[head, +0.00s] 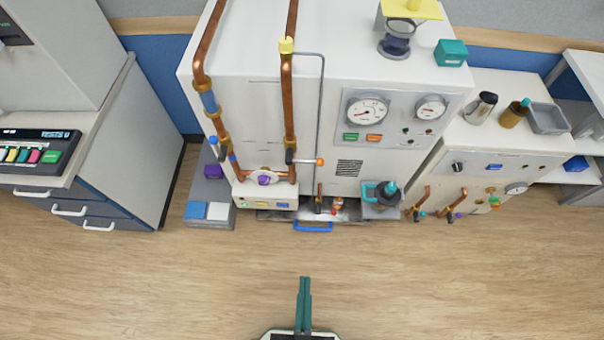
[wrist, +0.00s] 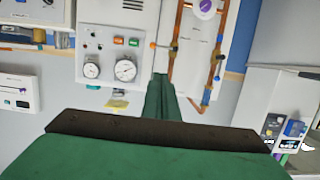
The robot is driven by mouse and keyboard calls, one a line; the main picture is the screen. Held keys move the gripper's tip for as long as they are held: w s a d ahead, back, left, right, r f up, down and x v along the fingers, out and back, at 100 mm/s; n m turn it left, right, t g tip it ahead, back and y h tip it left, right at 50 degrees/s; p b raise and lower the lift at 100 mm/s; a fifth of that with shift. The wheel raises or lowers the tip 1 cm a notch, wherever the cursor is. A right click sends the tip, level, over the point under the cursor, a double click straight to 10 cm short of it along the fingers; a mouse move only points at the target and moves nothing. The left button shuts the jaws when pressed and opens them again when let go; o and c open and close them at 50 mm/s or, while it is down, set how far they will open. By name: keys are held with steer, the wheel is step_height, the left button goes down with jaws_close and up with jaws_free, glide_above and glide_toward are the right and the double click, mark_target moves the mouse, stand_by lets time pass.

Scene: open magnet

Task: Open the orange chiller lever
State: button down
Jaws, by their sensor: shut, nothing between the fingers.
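A small orange lever (head: 308,161) sticks out sideways by the thin grey pipe, low on the front of the white cabinet (head: 235,110). In the wrist view, which is turned upside down, a small orange piece (wrist: 153,45) shows near the copper pipes, just above my fingertips in the picture. My gripper (head: 304,280) is shut and empty, its green fingers together. It stands over the wooden floor in front of the cabinet, well apart from the lever. It also shows in the wrist view (wrist: 160,80).
Copper pipes (head: 288,100) run down the cabinet front beside the lever. A low tray with a blue handle (head: 313,227) and a teal-handled item (head: 380,192) sit below. A grey box (head: 209,190) stands at left. The floor (head: 150,280) in front is clear.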

steer(key=shift+f, duration=0.1)
steer(key=w+f+t, duration=0.4)
steer(key=w+f, duration=0.5)
steer(key=f, duration=0.4)
steer(key=w+f+t, duration=0.2)
steer(key=w+f, duration=0.1)
steer(key=w, duration=0.4)
steer(key=w+f+t, duration=0.3)
steer(key=w, duration=0.5)
steer(key=shift+w+a+f, duration=0.15)
steer(key=shift+w+a, duration=0.05)
steer(key=shift+w, duration=0.1)
steer(key=x, duration=1.4)
steer(key=shift+s, duration=0.15)
